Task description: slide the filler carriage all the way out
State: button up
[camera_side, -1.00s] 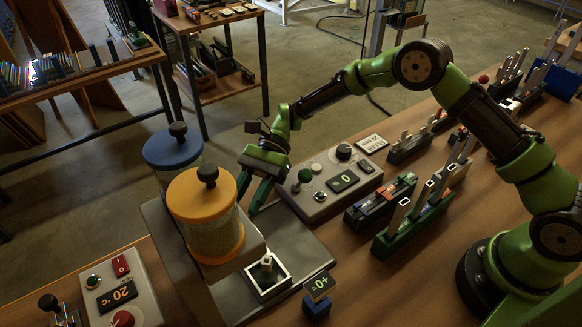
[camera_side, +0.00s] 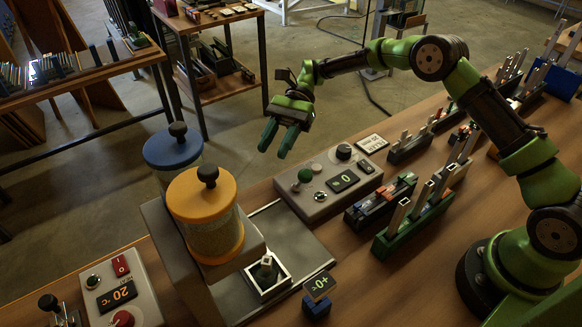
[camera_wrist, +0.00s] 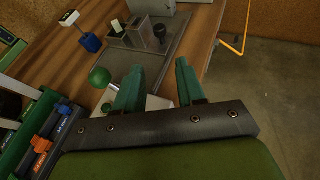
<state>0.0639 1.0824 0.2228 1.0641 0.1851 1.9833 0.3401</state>
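The filler carriage appears to be the grey block (camera_side: 158,222) under the yellow-lidded canister (camera_side: 207,225) and the blue-lidded canister (camera_side: 172,150) in the side view. It stands at the left of a dark grey base plate (camera_side: 308,248). A square white-rimmed frame (camera_side: 267,277) with a small upright piece in it is on the plate beside the block. My gripper (camera_side: 273,150) is raised behind the block and control box, apart from both. Its green fingers are spread and empty; the wrist view also shows them apart (camera_wrist: 158,75).
A control box (camera_side: 330,190) with a green ball knob (camera_side: 305,175) stands right of the plate. Racks (camera_side: 420,215) stand farther right. A small display on a blue stand (camera_side: 318,305) is at the front. Another control box (camera_side: 120,290) is at left. Open floor lies behind the bench.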

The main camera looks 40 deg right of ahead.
jog(key=s+a+r+n+t+h, duration=0.2)
jog(key=s+a+r+n+h, duration=0.25)
jog(key=n, duration=0.75)
jog(key=s+a+r+n+t+h, duration=0.25)
jog(key=a+r+n, duration=0.35)
jog(key=n, duration=0.7)
jog(key=a+f+n, duration=0.1)
jog(key=f+n, duration=0.1)
jog(key=f, duration=0.3)
jog(key=a+f+n, duration=0.2)
jog(key=f+n, duration=0.1)
jog(key=f, duration=0.2)
jog(key=s+a+f+n, duration=0.1)
jog(key=f+n, duration=0.1)
jog(key=f, duration=0.3)
jog(key=shift+a+f+n+t+h, duration=0.2)
jog(key=shift+f+n+t+h, duration=0.1)
jog(key=shift+f+t, duration=0.1)
grip_shut()
